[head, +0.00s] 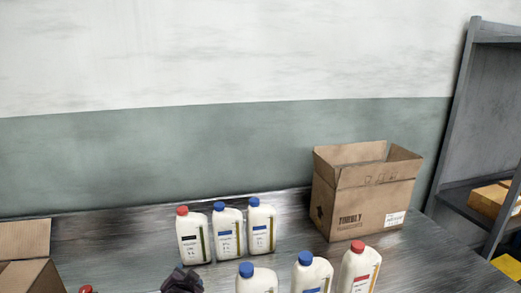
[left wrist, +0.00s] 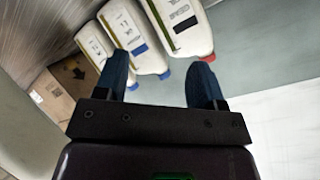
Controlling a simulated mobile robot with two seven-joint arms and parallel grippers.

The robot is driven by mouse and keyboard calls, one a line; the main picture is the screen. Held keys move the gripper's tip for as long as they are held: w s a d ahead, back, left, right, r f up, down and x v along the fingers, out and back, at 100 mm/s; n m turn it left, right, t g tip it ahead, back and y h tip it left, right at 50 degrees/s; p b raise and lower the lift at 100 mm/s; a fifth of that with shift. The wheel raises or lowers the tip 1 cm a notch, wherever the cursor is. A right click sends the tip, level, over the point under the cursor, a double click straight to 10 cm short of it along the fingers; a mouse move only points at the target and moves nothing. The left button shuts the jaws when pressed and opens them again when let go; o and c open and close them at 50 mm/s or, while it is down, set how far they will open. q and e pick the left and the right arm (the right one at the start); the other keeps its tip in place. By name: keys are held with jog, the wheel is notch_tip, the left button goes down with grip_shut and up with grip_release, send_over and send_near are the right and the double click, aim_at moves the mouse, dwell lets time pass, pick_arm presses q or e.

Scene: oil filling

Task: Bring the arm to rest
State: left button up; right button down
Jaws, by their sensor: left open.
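My left gripper (head: 182,280) shows as a dark shape at the bottom of the head view, just in front of the back row of bottles. In the left wrist view its two blue fingers (left wrist: 160,78) stand apart with nothing between them. The back row has a red-capped white bottle (head: 193,238) and two blue-capped bottles (head: 228,237) (head: 262,230). These bottles also show beyond the fingers in the left wrist view (left wrist: 180,25). My right gripper is in neither view.
Two blue-capped bottles (head: 312,275) and a red-capped bottle (head: 360,268) stand in front on the metal table (head: 120,240). An open cardboard box (head: 365,205) is at the right, another (head: 25,275) at the left edge. A grey shelf (head: 480,130) stands far right.

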pick_arm(q)
jog(key=s+a+f+n, duration=0.2)
jog(key=s+f, duration=0.1)
jog(key=s, duration=0.7)
jog(key=s+a+f+n+h, duration=0.1)
jog(key=s+f, duration=0.3)
jog(key=s, duration=0.7)
jog(key=s+a+f+n+g+b, duration=0.1)
jog(key=s+a+f+n, duration=0.2)
jog(key=s, duration=0.7)
jog(key=shift+s+a+f+h, duration=0.3)
jog(key=shift+s+a+f, duration=0.05)
jog(key=shift+a+f, duration=0.25)
